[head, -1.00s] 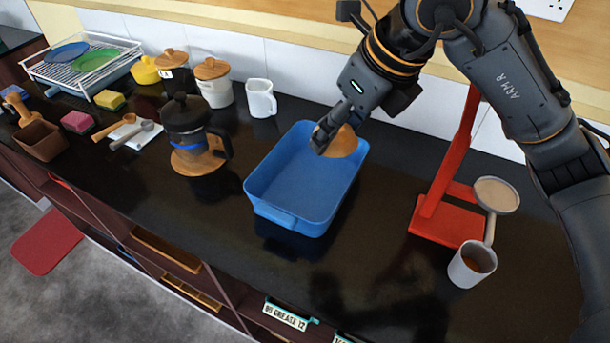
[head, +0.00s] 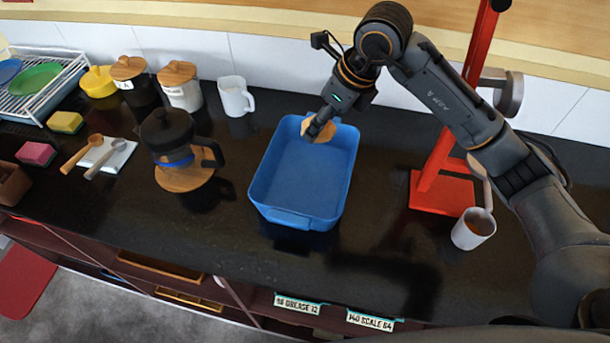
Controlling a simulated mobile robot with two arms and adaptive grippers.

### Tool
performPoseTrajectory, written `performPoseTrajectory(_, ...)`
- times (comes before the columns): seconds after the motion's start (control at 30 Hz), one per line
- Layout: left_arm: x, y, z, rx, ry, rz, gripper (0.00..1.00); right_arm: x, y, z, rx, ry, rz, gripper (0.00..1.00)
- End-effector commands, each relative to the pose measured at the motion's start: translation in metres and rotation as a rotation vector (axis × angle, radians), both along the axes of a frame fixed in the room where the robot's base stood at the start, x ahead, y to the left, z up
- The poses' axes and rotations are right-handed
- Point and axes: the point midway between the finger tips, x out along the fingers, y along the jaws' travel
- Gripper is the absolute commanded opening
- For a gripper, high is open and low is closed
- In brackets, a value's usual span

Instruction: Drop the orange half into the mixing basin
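The mixing basin (head: 292,214) is a blue rectangular tub standing on the black counter. My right gripper (head: 318,130) is over the basin's far end, with its fingers pointing down. The orange half (head: 326,133) is a round orange-tan piece at the fingertips, near the rim's height. The fingers seem closed around it, though they partly hide it. The basin floor looks empty. My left gripper does not show.
A French press (head: 168,135) on a wooden coaster stands left of the basin. A white mug (head: 236,97) is behind it. A red stand (head: 440,192) and a white cup (head: 473,230) are to the right. Sponges and a dish rack (head: 40,105) are at the far left.

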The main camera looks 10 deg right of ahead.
Motion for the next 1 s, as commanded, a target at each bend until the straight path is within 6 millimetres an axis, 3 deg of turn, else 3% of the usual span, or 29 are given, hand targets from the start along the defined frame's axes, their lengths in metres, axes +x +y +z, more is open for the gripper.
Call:
performPoseTrajectory(0.3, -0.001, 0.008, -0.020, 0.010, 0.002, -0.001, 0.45, 0.000, 0.001, -0.037, 0.003, 0.000, 0.000, 0.25)
performPoseTrajectory(0.63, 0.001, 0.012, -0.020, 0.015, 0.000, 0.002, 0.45, 0.000, 0.001, -0.040, 0.002, -0.001, 0.000, 0.25)
performPoseTrajectory(0.67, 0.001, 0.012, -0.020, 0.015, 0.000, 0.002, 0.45, 0.000, 0.001, -0.040, 0.002, -0.001, 0.000, 0.68)
performPoseTrajectory(0.77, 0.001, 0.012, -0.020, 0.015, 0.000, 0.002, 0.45, 0.000, 0.001, -0.040, 0.002, -0.001, 0.000, 0.89)
performPoseTrajectory(1.0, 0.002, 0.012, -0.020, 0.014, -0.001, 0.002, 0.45, 0.000, 0.001, -0.040, 0.001, 0.000, 0.000, 0.89)
